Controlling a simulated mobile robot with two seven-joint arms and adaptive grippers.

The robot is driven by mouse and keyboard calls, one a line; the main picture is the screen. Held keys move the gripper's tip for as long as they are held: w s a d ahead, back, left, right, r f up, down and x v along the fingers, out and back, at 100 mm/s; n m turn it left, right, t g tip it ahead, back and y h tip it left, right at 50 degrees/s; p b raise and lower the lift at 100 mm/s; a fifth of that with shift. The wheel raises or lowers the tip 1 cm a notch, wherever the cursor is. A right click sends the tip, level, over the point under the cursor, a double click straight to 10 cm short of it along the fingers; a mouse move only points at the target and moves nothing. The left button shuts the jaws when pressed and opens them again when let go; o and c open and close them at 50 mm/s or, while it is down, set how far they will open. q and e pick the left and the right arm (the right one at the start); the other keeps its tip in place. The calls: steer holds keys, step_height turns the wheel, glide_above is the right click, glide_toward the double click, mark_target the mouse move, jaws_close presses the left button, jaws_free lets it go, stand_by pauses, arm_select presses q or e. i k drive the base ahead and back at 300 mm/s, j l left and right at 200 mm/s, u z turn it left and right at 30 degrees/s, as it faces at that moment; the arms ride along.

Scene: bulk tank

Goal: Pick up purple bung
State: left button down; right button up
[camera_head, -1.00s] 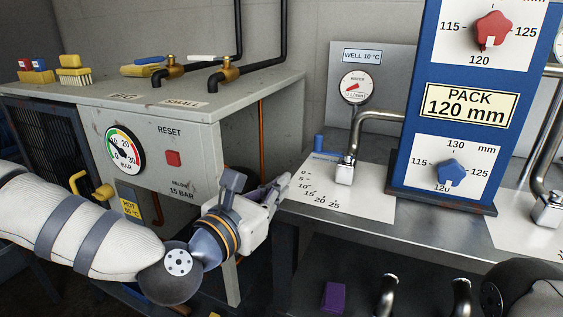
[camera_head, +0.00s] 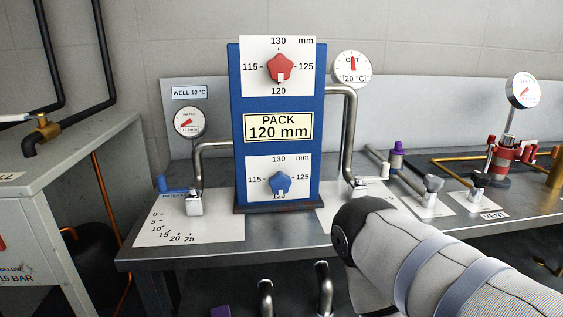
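A purple block (camera_head: 220,312) also shows at the bottom edge, below the bench, mostly cut off. My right arm comes in from the lower right in front of the bench, but its gripper fingers do not show. My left gripper is not in view.
The blue panel (camera_head: 276,217) with red and blue knobs stands mid-bench. Metal pipes, small valves and a red fitting (camera_head: 491,165) crowd the right. The grey bench (camera_head: 170,252) has bare front room at left. A grey cabinet (camera_head: 75,150) stands at far left.

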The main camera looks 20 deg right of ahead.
mark_target(398, 150)
steer(key=z, duration=1.5)
